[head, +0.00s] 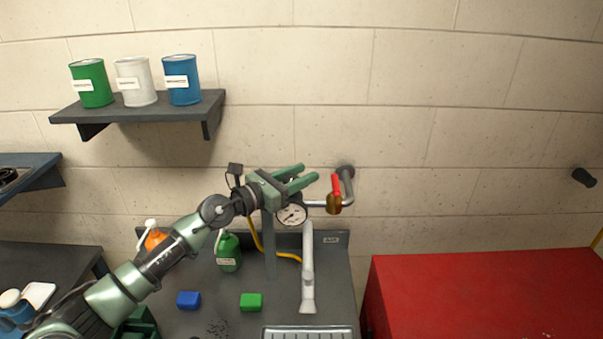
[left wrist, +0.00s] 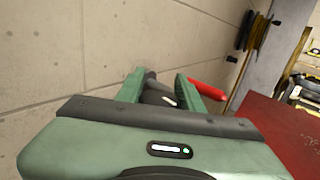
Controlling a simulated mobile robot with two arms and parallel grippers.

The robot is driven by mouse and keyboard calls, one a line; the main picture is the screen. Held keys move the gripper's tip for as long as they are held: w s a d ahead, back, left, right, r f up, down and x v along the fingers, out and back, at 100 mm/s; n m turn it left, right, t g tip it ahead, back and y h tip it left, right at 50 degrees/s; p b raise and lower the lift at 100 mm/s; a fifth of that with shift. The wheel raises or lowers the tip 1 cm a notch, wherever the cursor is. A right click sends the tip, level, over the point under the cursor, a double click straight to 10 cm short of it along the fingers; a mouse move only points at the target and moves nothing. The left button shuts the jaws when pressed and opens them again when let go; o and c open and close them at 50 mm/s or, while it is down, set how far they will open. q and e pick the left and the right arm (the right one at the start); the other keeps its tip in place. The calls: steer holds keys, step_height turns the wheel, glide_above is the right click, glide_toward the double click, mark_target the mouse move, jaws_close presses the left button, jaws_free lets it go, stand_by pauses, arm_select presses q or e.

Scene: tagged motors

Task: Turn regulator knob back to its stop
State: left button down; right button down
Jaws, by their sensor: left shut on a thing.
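My left gripper (head: 308,174) reaches in from the left in front of the regulator on the wall pipe. In the left wrist view its green fingers (left wrist: 160,78) stand either side of a dark rounded part, which looks like the regulator knob (left wrist: 155,96), and are shut on it. In the head view the gripper hides the knob. The round white pressure gauge (head: 291,215) shows just below the fingers. A valve with a red lever (head: 337,185) is right of the fingertips; the lever also shows in the left wrist view (left wrist: 207,89). My right gripper is not in view.
A grey bench (head: 335,280) below holds a green bottle (head: 228,252), a blue block (head: 188,299), a green block (head: 251,301) and a pale upright bar (head: 308,270). A shelf (head: 145,112) with three cans is upper left. A red cabinet (head: 480,290) stands right.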

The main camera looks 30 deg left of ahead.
arm_select(q)
steer(key=shift+f, duration=0.1)
steer(key=c, duration=0.9)
jaws_free()
steer(key=shift+b+v, duration=1.8)
steer(key=shift+v, duration=2.1)
